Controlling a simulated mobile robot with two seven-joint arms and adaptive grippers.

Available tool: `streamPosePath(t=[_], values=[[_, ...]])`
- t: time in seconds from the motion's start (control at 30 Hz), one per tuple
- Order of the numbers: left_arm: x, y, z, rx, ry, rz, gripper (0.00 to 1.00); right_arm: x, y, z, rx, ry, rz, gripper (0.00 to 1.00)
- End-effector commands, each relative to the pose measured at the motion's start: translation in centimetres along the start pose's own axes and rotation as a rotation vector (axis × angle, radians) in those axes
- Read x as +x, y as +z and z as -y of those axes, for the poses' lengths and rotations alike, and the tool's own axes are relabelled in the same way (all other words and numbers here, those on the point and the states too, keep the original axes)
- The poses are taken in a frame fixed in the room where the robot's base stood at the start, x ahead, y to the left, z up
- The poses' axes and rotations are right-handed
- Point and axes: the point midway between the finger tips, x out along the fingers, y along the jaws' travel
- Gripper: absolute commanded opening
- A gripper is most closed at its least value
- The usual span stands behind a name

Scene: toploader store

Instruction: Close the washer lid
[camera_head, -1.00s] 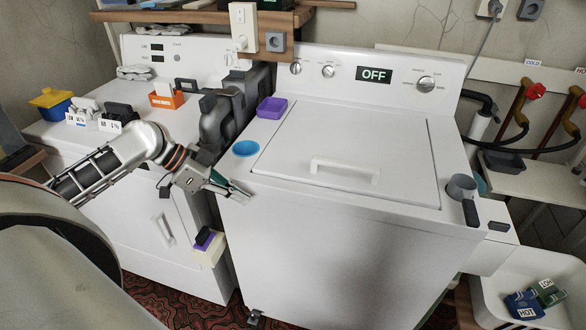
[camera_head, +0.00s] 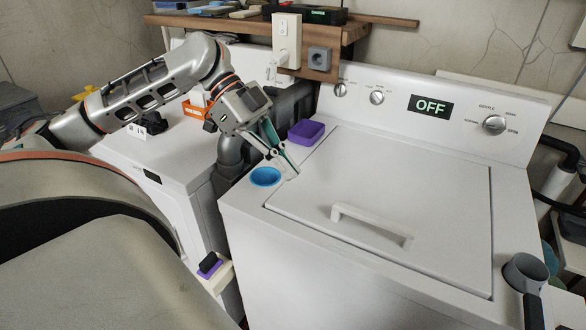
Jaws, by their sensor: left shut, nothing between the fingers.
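The white top-loading washer (camera_head: 270,230) stands in the middle, with its control panel at the back reading OFF. Its lid (camera_head: 420,190) lies flat and level with the top, with no gap visible around it. A white handle (camera_head: 372,226) sits on the lid near its front edge. My left gripper (camera_head: 288,172) is shut and empty. It points down at the lid's left edge, between the blue cup and the purple tray; whether it touches the lid is unclear. My right gripper is not in view.
A wooden shelf (camera_head: 350,36) and grey pipes (camera_head: 232,152) are near my left arm.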

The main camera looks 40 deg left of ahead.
Motion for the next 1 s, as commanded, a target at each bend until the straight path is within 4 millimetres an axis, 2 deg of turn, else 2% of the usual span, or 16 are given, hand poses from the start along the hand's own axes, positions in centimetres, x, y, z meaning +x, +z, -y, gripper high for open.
streamPosePath(t=[0.03, 0.1, 0.3, 0.57, 0.8, 1.0], values=[[1.4, 0.4, 0.1, -0.001, 0.004, 0.003, 0.00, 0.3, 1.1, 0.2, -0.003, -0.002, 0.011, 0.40], [2.9, 0.4, 0.0, -0.001, 0.004, 0.003, 0.00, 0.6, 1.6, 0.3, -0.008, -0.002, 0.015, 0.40], [5.2, 0.3, 0.1, -0.002, 0.002, 0.000, 0.00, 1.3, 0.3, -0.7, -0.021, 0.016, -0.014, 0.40], [7.3, 0.1, 0.1, -0.001, 0.001, -0.001, 0.00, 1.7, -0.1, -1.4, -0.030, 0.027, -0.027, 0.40], [9.2, 2.0, 0.0, -0.005, 0.003, -0.001, 0.00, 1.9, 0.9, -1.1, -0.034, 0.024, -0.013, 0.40], [10.1, 2.9, 0.0, -0.003, 0.002, 0.000, 0.00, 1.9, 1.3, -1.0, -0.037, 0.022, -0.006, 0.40]])
